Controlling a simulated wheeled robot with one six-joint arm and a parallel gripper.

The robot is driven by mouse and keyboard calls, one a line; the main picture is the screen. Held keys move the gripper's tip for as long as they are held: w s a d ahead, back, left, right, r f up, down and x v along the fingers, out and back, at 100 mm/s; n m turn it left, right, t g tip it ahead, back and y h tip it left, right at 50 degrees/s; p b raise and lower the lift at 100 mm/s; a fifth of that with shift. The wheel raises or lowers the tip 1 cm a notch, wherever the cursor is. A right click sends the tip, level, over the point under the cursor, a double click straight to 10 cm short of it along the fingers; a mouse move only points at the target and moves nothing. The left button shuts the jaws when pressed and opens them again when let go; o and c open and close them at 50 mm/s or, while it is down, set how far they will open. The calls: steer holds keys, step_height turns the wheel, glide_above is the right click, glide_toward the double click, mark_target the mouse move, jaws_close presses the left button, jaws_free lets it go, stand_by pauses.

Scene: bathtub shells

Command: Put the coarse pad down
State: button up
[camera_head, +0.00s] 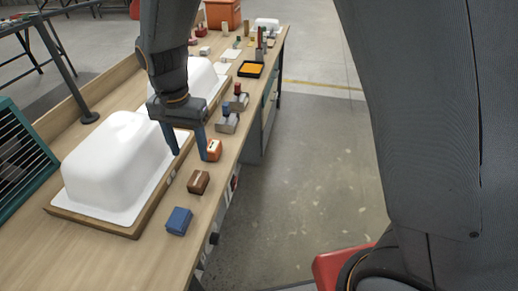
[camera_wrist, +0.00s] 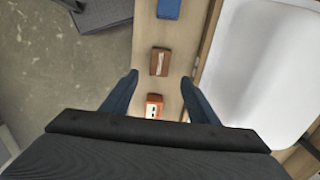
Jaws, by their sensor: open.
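Three small block-shaped pads stand in a row along the bench's front edge: an orange one with a white label (camera_head: 214,150), a brown one (camera_head: 199,182) and a blue one (camera_head: 179,220). I cannot tell from markings which is the coarse pad. My gripper (camera_head: 190,155) points down, open and empty, beside the orange pad. In the wrist view, the orange pad (camera_wrist: 154,105) shows between the spread fingers of my gripper (camera_wrist: 159,78), its near end hidden. The brown pad (camera_wrist: 159,62) and blue pad (camera_wrist: 168,9) lie beyond the fingertips.
A white bathtub shell (camera_head: 118,165) lies upside down on a wooden board left of the pads; a second shell (camera_head: 196,80) is behind. Stamp-like tools (camera_head: 228,121) and a black tray with orange contents (camera_head: 251,69) stand farther along the bench. Open floor lies to the right.

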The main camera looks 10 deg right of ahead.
steer(key=s+d+r+n, duration=0.1)
steer(key=s+d, duration=0.3)
steer(key=d, duration=1)
steer(key=s+d+n+t, duration=0.1)
steer(key=s+d+n, duration=0.2)
steer(key=d, duration=1.1)
steer(key=shift+s+d+r, duration=0.2)
steer(key=shift+s+r, duration=0.15)
steer(key=shift+s, duration=0.75)
steer(key=shift+c, duration=0.4)
